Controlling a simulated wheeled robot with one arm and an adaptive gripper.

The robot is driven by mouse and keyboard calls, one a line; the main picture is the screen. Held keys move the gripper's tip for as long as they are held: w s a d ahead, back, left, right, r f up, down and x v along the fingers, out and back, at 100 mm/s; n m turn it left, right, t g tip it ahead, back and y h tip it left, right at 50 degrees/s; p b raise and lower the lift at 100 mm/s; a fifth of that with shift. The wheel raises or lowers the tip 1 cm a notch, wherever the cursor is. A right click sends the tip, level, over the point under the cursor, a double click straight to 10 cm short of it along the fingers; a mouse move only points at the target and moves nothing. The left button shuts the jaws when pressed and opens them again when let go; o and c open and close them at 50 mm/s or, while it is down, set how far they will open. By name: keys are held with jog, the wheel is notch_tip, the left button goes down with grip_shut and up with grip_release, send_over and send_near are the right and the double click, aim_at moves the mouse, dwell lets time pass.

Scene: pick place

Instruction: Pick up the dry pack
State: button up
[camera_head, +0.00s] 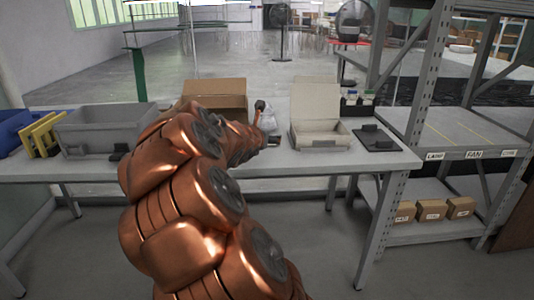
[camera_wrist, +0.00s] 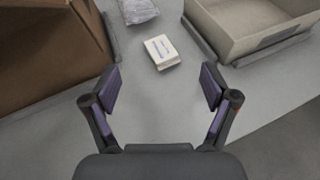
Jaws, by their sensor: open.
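A small white block with printing on its top, which I take to be the dry pack (camera_wrist: 162,52), lies flat on the grey table in the wrist view. My gripper (camera_wrist: 158,85) is open, with its two purple-padded fingers spread wide. The pack is beyond the fingertips, roughly midway between them, and nothing is held. In the head view my copper arm reaches over the table and hides most of the gripper. I cannot make out the pack clearly there.
A brown cardboard box (camera_wrist: 45,45) stands left of the pack and an open pale box (camera_wrist: 250,25) right. A clear bag (camera_wrist: 138,10) lies behind it. On the table (camera_head: 325,162) are also a grey bin (camera_head: 100,135) and a dark flat device (camera_head: 376,140). Shelving (camera_head: 415,90) stands at right.

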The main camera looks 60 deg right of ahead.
aim_at(268, 150)
jog(key=shift+w+d+f+n, duration=0.1)
jog(key=shift+d+f+n, duration=0.15)
jog(key=shift+f, duration=0.35)
jog(key=shift+w+d+f+n, duration=0.15)
jog(key=shift+f+n, duration=0.1)
jog(key=shift+f, duration=0.3)
jog(key=shift+x, duration=3.8)
jog(key=shift+r, duration=0.1)
jog(key=shift+c, duration=0.4)
jog(key=c, duration=1.1)
jog(key=shift+o, duration=0.2)
jog(key=shift+r+p, duration=0.1)
jog(key=shift+p, duration=0.2)
notch_tip(268, 150, up, 18)
jog(key=p, duration=1.6)
jog(key=shift+p, duration=0.3)
